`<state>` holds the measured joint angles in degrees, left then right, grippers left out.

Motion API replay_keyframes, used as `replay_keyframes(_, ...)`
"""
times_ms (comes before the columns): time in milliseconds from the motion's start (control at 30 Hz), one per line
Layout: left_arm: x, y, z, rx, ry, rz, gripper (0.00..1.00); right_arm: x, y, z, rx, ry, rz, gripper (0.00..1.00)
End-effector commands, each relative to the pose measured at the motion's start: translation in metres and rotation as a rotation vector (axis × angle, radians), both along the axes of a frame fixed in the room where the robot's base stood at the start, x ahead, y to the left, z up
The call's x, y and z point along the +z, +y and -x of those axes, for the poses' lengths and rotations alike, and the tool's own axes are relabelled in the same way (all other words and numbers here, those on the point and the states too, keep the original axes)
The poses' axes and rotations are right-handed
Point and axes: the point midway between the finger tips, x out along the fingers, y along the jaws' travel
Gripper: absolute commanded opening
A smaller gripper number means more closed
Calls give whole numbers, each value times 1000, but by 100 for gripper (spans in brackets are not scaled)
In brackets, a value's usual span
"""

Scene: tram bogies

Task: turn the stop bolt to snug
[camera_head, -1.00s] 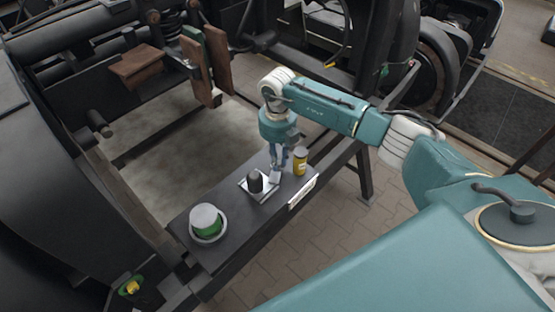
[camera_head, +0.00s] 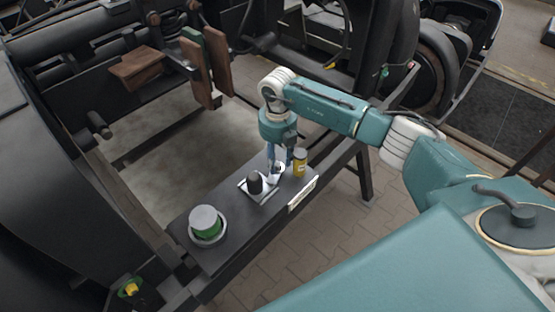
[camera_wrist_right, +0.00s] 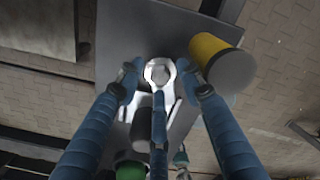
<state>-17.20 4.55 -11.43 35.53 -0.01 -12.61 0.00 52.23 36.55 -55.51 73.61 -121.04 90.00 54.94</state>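The stop bolt (camera_wrist_right: 159,71) shows in the right wrist view as a shiny silver round head on the dark bench top. In the head view the bolt (camera_head: 278,168) is small and partly behind my fingers. My right gripper (camera_head: 279,162) points down over it from above. In the right wrist view its blue fingers (camera_wrist_right: 158,80) stand spread around the head, one on each side and one in front. Slim gaps show at the sides, so it looks open. Contact of the front finger cannot be told. My left gripper is not in view.
A yellow can (camera_head: 300,162) stands close to the right of my fingers. A dark knob (camera_head: 255,182) on a metal plate and a white-topped green cylinder (camera_head: 205,221) in a dish stand along the bench (camera_head: 228,251). The dark bogie frame surrounds the bench's left and back.

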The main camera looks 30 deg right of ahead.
Motion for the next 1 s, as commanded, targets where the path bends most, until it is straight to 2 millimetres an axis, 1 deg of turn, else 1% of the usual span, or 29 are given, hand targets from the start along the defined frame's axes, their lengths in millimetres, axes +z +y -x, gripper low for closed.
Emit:
replay_keyframes(200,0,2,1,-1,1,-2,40,-1,1,1,1,2,-1,37)
replay_keyframes(267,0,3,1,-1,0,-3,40,2,1,1,2,2,-1,37)
replay_keyframes(333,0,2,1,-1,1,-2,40,8,1,0,2,1,0,37)
replay_keyframes(467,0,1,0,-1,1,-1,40,31,0,0,1,-3,-1,37)
replay_keyframes(700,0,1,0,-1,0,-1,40,83,0,0,0,-3,-1,37)
replay_keyframes(800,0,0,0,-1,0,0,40,99,0,0,1,-2,0,37)
replay_keyframes(900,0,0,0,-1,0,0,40,111,0,0,1,0,-1,37)
replay_keyframes(1000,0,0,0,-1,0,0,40,117,0,1,0,1,0,37)
